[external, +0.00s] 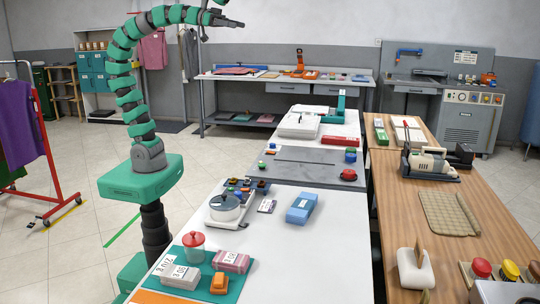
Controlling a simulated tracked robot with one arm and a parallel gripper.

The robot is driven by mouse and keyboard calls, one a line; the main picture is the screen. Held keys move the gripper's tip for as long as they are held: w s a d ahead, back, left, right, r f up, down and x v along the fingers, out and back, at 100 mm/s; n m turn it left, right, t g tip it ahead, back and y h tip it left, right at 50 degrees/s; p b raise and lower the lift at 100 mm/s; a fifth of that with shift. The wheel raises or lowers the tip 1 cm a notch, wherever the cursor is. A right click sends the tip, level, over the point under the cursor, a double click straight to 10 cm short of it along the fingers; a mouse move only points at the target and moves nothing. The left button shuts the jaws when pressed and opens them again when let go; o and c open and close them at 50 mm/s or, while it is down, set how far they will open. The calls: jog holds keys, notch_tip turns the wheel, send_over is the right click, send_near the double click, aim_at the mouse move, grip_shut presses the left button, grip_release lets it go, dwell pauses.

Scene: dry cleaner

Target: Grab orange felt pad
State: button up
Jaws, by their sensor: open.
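A flat orange sheet (150,297), which looks like the orange felt pad, lies at the near left end of the white counter, partly cut off by the bottom of the frame. A small orange block (219,283) sits on the teal mat (238,290) beside it. My gripper (240,24) is high up at the top of the external view, far above and beyond the counter. It is open, with nothing visible in it, and apart from everything on the counter.
A wooden table (480,255) is at the right.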

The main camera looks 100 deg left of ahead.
jog(key=c, duration=0.5)
